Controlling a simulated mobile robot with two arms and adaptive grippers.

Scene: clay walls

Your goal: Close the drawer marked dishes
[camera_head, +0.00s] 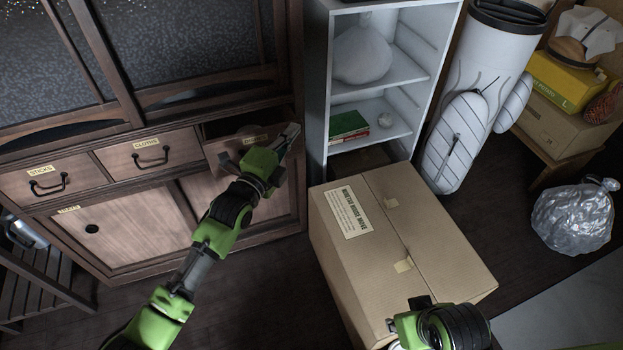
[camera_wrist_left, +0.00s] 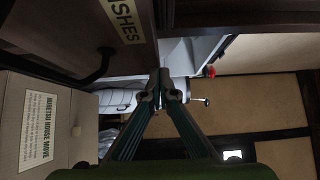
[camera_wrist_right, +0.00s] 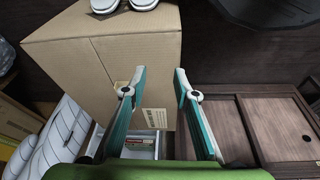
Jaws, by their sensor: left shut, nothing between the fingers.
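The dishes drawer (camera_head: 222,151) is at the right end of the cabinet's drawer row and stands pulled out, with a dark gap showing above its front. My left arm hides part of its front. In the left wrist view its label (camera_wrist_left: 125,20) reads "ISHES", cut off by the edge, above a dark handle (camera_wrist_left: 97,68). My left gripper (camera_head: 291,132) is shut and empty at the drawer's right end; its closed tips (camera_wrist_left: 163,84) show beside the drawer front. I cannot tell whether they touch it. My right gripper (camera_wrist_right: 157,88) is open and empty above the cardboard box.
The sticks drawer (camera_head: 25,184) and cloths drawer (camera_head: 170,154) sit flush to the left. A large cardboard box (camera_head: 430,245) stands on the floor right of the cabinet, before a white shelf unit (camera_head: 318,100). Dark floor (camera_head: 270,285) is clear between cabinet and box.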

